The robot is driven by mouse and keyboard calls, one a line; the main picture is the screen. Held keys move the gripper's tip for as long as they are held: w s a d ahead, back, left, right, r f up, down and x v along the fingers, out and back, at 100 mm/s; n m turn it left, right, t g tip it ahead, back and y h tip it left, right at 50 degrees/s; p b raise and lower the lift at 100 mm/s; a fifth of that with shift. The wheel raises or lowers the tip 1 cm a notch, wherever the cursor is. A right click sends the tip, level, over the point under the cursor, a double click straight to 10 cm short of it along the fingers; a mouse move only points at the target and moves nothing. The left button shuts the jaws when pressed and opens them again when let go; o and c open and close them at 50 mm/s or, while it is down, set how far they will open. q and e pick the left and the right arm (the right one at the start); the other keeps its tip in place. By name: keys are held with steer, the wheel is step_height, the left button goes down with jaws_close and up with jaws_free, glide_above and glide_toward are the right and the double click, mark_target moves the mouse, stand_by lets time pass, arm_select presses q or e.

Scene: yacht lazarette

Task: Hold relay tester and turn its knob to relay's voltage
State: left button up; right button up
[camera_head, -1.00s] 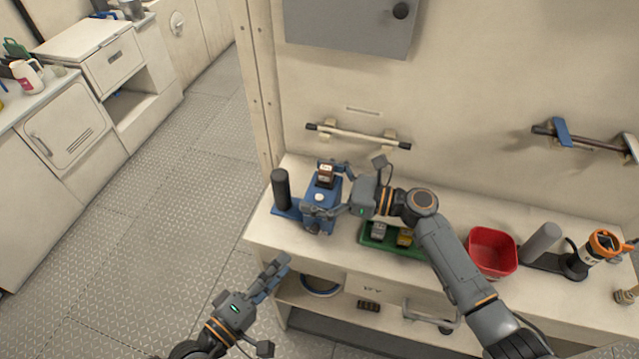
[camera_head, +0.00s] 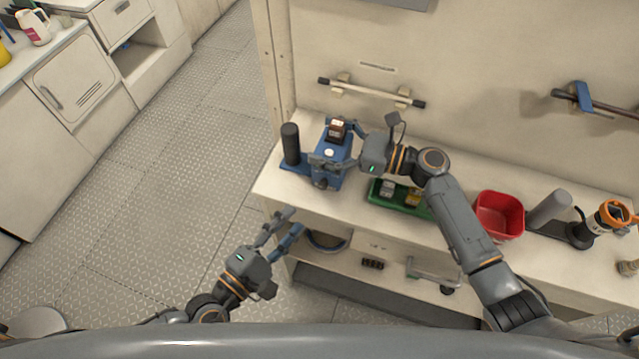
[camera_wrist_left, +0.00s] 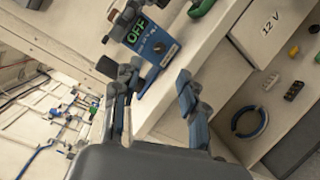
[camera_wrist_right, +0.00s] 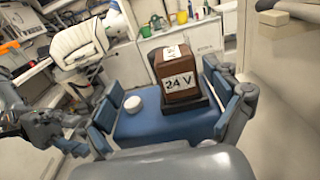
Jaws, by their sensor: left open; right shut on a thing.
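The blue relay tester (camera_head: 331,172) stands at the left end of the bench. A brown relay marked "24 V" (camera_wrist_right: 178,75) sits in its black socket, beside a white round button (camera_wrist_right: 133,104). The tester's front display reads a green "OFF" (camera_wrist_left: 136,31), with a dark knob (camera_wrist_left: 158,47) beside it. My right gripper (camera_head: 340,147) is shut on the tester, one finger on each side of the body. My left gripper (camera_head: 285,229) is open and empty, below and in front of the bench edge, apart from the tester; its spread fingers show in the left wrist view (camera_wrist_left: 152,92).
A dark upright cylinder (camera_head: 290,144) stands left of the tester. A green tray (camera_head: 381,199) with small blocks and a red bin (camera_head: 501,215) are to the right. A "12 V" label (camera_wrist_left: 270,22) is on the bench front. Open floor (camera_head: 170,190) lies left.

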mark_target(321, 188)
arm_select(q)
steer(key=s+d+m+t+y, duration=0.1)
steer(key=s+m+y, duration=0.1)
steer(key=m, duration=1.2)
steer(key=s+d+m+t+y, duration=0.1)
steer(key=s+m+t+y, duration=0.15)
steer(key=m, duration=1.15)
steer(key=shift+g, duration=0.35)
steer(key=x, duration=1.2)
steer(key=shift+w+f, duration=0.4)
jaws_close()
